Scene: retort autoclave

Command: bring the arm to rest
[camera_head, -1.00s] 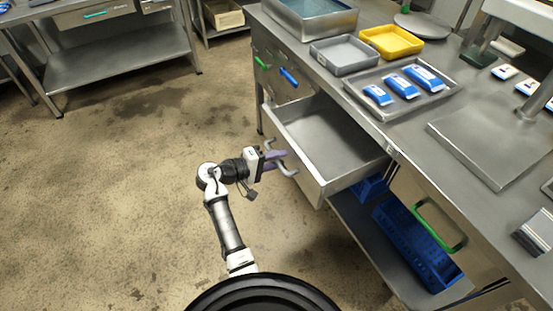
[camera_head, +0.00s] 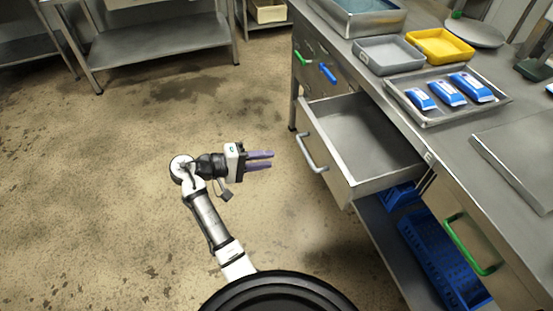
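My gripper (camera_head: 271,161) is at the end of my arm, over the floor left of the open drawer. Its two purple fingers point right, with a gap between them and nothing in it. The metal drawer (camera_head: 352,187) is pulled out from the steel workbench (camera_head: 450,150) and looks empty inside. Its silver handle (camera_head: 311,153) stands clear of the fingertips, a short way to their right.
A grey tray (camera_head: 388,56), a yellow tray (camera_head: 441,45) and a metal tray (camera_head: 420,113) with blue packets stand on the bench. Blue crates (camera_head: 440,265) are on the shelf below. The floor (camera_head: 110,190) to the left is clear.

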